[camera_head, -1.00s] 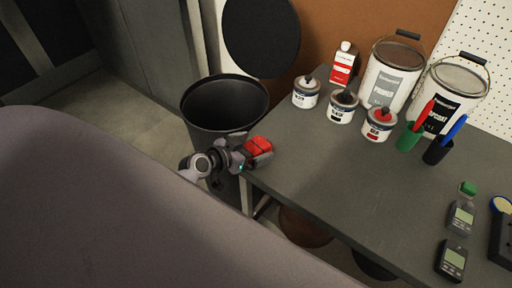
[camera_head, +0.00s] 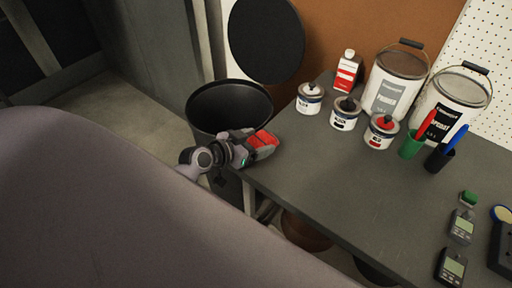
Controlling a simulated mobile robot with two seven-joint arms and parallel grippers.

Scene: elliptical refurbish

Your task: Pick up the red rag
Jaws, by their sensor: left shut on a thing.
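The red rag (camera_head: 265,138) is at the left end of the grey table, next to the black bin. My left gripper (camera_head: 257,142) is over it and shut on it, with red showing between and around the fingers. Part of the rag is hidden by the gripper. I cannot tell whether the rag still touches the table top. My right gripper is not in view.
An open black bin (camera_head: 208,103) with its round lid (camera_head: 266,40) raised stands left of the table (camera_head: 340,190). Small paint cans (camera_head: 345,113), large buckets (camera_head: 395,82), a red-and-white bottle (camera_head: 347,72) and marker cups (camera_head: 411,144) stand towards the back. The table's middle is clear.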

